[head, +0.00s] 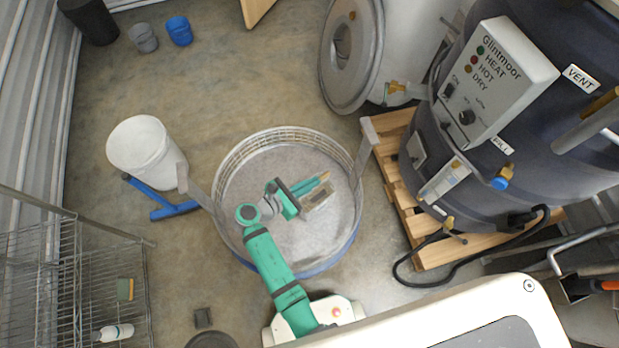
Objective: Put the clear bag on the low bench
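My gripper (318,184) is at the end of the green arm, over the round grey hopper (240,205) with its wire-mesh rim. Its teal fingers point to the right. A small, see-through brownish-grey thing (318,199), perhaps the clear bag, is right at the fingers on their lower side. I cannot tell whether the fingers are shut on it or only beside it. No low bench can be made out for certain; a light wooden piece (257,9) is cut off at the top edge.
A dark machine (480,190) on a wooden pallet (388,165) is at the right. A wire rack (70,262) is at lower left. The floor above the hopper is mostly clear.

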